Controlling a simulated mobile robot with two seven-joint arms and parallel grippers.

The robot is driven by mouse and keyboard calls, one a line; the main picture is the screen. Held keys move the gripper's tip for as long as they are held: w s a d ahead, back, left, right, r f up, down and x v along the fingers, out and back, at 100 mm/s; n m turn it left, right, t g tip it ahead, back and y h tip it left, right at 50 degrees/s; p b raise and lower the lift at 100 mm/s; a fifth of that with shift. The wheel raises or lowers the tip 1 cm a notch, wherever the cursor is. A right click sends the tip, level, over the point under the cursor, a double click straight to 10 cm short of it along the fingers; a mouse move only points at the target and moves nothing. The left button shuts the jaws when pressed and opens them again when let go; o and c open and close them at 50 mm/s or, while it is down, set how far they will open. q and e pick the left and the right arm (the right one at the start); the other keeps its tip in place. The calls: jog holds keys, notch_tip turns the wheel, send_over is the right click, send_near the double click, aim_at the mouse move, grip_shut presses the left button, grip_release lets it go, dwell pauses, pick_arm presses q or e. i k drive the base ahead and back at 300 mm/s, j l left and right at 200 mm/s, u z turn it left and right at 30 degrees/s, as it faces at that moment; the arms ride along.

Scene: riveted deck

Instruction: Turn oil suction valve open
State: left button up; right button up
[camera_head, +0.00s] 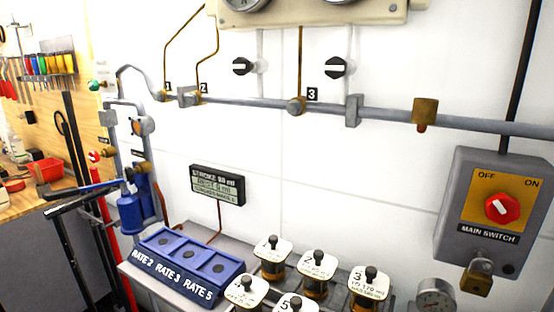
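No part is legibly labelled as the oil suction valve. At the left, a red knob (96,156) sits by the vertical pipework, with a small dark tag close by that is too small to read. A green knob (95,85) sits higher on the same pipework. A blue-handled lever (88,188) reaches left from beside the blue cylinder (133,212). I cannot tell which of these is the oil suction valve, or whether it is open. Neither of my grippers is in view.
A grey pipe (250,102) runs along the white wall. A blue block (190,262) marked RATE 2, RATE 3, RATE 5 stands on a grey ledge beside several numbered jars (316,264). A main switch box (492,214) hangs right. A red bin (45,171) sits on the left bench.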

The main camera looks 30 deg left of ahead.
aim_at(93, 156)
jog(key=j+z, duration=0.1)
jog(key=j, duration=0.45)
jog(key=k+j+z, duration=0.15)
jog(key=j, duration=0.35)
jog(key=j+z, duration=0.1)
jog(key=j, duration=0.45)
jog(key=k+j+z, duration=0.1)
jog(key=j, duration=0.4)
